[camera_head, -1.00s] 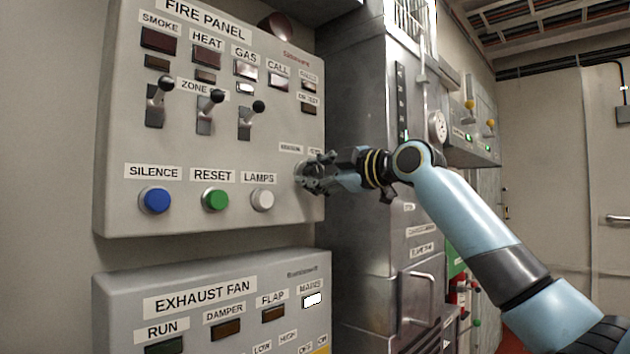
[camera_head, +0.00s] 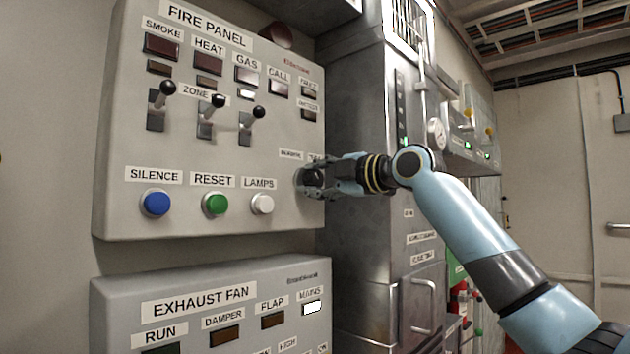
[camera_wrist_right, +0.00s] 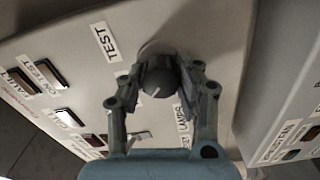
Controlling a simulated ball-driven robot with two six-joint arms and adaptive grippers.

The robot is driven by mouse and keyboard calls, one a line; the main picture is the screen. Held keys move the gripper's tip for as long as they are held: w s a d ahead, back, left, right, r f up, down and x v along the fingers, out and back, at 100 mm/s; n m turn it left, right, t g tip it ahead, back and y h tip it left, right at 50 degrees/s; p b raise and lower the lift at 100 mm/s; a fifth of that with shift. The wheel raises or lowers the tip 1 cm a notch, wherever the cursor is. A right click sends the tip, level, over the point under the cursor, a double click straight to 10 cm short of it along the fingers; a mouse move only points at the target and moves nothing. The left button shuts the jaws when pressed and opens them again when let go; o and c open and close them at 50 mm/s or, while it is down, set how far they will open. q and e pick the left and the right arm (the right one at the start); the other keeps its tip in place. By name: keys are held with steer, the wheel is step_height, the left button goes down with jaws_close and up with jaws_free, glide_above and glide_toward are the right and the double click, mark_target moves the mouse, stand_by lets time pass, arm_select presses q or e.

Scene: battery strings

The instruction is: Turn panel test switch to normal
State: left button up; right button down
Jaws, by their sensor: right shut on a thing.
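The grey fire panel (camera_head: 285,225) hangs on the wall at the left in the head view. Its test switch is a dark round knob (camera_head: 312,178) at the panel's lower right, under two small labels. My right gripper (camera_head: 318,177) reaches it from the right. In the right wrist view the knob (camera_wrist_right: 160,84) sits between the two fingers of my right gripper (camera_wrist_right: 160,78), which are shut on it. A white mark shows on the knob's face, and a TEST label (camera_wrist_right: 105,42) is beside it. My left gripper is not in view.
Three black-tipped zone levers, one being the gas-side lever (camera_head: 252,122), stand out from the panel. Blue (camera_head: 155,202), green (camera_head: 215,202) and white (camera_head: 262,204) buttons line its lower edge. The exhaust fan panel (camera_head: 120,305) is below. A metal cabinet (camera_head: 360,90) stands at the right.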

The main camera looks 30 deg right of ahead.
steer(key=shift+f, duration=0.15)
steer(key=c, duration=0.9)
jaws_free()
steer(key=shift+a, duration=0.1)
steer(key=shift+s, duration=0.1)
steer(key=v, duration=1.2)
